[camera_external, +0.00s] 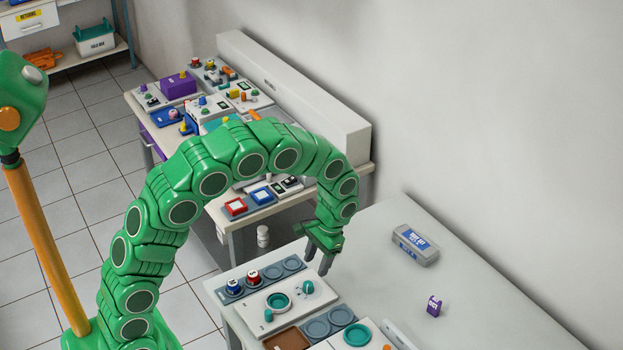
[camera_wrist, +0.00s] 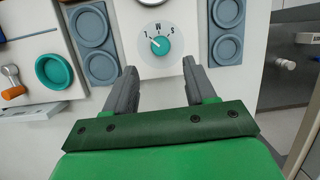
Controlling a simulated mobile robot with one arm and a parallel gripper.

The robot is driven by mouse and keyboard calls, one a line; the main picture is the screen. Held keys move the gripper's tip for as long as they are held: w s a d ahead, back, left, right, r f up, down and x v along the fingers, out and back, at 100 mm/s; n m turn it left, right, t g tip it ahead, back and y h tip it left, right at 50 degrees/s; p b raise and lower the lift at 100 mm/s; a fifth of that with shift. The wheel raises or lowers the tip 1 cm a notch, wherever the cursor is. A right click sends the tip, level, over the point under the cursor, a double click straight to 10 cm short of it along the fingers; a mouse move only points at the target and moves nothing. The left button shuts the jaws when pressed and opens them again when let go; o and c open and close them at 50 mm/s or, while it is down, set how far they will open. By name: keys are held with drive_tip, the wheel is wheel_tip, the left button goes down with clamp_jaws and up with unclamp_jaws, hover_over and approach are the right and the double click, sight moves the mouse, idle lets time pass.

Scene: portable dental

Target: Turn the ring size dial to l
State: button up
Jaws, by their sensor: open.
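The ring size dial is a small teal knob (camera_wrist: 160,45) with a white pointer on a white panel (camera_wrist: 145,62). Small letters, apparently including S and M, curve above the knob in the wrist view. The pointer appears to aim up and left; the exact letter is hard to read. In the external view the knob (camera_external: 307,288) sits at the right end of its panel, near a teal ring (camera_external: 278,301). My gripper (camera_external: 317,260) is open and empty above the dial. In the wrist view its two fingers (camera_wrist: 160,72) stand either side, short of the knob and apart from it.
Grey strips with round recesses flank the panel, one (camera_external: 315,328) in front and one behind, holding a blue knob (camera_external: 233,286) and a red knob (camera_external: 254,278). A grey case (camera_external: 415,246) and a purple box (camera_external: 434,306) stand right on otherwise clear table.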

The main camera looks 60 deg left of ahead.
sight(308, 284)
drive_tip(key=s+n+t, duration=0.1)
drive_tip(key=n, duration=0.1)
drive_tip(key=s+n+t, duration=0.2)
drive_tip(key=n, duration=0.1)
drive_tip(key=shift+a+r, duration=0.15)
drive_tip(key=shift+f, duration=3.85)
clamp_jaws()
